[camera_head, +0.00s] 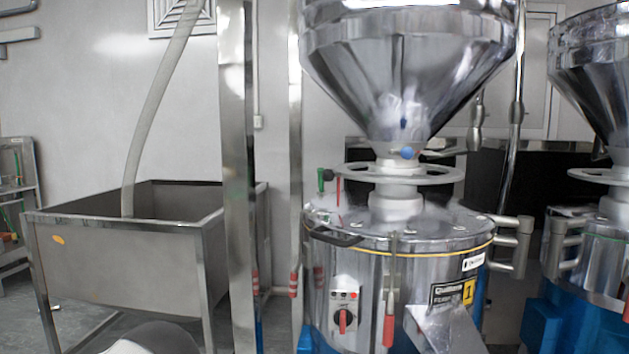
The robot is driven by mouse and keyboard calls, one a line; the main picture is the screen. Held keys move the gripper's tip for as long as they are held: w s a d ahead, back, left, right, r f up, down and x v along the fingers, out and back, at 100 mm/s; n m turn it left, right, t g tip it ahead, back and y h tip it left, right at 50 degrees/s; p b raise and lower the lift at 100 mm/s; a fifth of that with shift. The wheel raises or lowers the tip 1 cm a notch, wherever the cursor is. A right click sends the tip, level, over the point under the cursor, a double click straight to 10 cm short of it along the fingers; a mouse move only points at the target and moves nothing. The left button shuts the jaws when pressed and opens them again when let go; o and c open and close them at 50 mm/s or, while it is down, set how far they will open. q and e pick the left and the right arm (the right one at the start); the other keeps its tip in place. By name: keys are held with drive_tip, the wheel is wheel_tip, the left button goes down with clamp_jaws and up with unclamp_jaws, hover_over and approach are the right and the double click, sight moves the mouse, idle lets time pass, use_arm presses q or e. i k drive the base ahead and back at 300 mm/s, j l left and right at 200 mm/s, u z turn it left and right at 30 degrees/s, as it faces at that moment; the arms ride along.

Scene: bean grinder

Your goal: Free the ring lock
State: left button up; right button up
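The bean grinder (345,272) is a shiny metal drum on a blue base, under a large steel hopper (405,65). A pale ring-shaped wheel (440,174) sits around the neck between hopper and drum. A thin yellow band (455,252) runs around the drum's upper edge. A dark handle (335,239) lies at the lid's front left. A red-handled lever (389,322) hangs upright on the drum's front. I cannot tell which of these parts is the ring lock, or whether it is locked. Neither of my grippers is in view.
A steel bin (125,260) with a hose (155,105) stands at left. A steel post (237,180) rises between bin and grinder. A second grinder (600,262) stands at right. Pipe handles (515,240) stick out from the drum's right side.

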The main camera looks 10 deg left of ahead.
sight(320, 191)
drive_tip(key=j+z, duration=0.45)
drive_tip(key=j, duration=1)
drive_tip(key=j+z, duration=0.25)
drive_tip(key=j, duration=0.45)
drive_tip(key=j+z, duration=0.25)
drive_tip(key=j, duration=0.5)
drive_tip(key=i+j+z, duration=0.15)
drive_tip(key=j+z, duration=0.15)
drive_tip(key=j, duration=0.35)
drive_tip(key=i+j+z, duration=0.1)
drive_tip(key=j+z, duration=0.15)
drive_tip(key=j, duration=0.45)
drive_tip(key=i+j+z, duration=0.3)
drive_tip(key=j, duration=0.15)
drive_tip(key=j+z, duration=0.15)
drive_tip(key=z, duration=0.35)
drive_tip(key=k+j+z, duration=0.1)
drive_tip(key=z, duration=0.4)
drive_tip(key=k+z, duration=0.15)
drive_tip(key=z, duration=0.35)
drive_tip(key=k+j+u, duration=0.35)
drive_tip(key=i+l, duration=0.05)
drive_tip(key=i, duration=0.05)
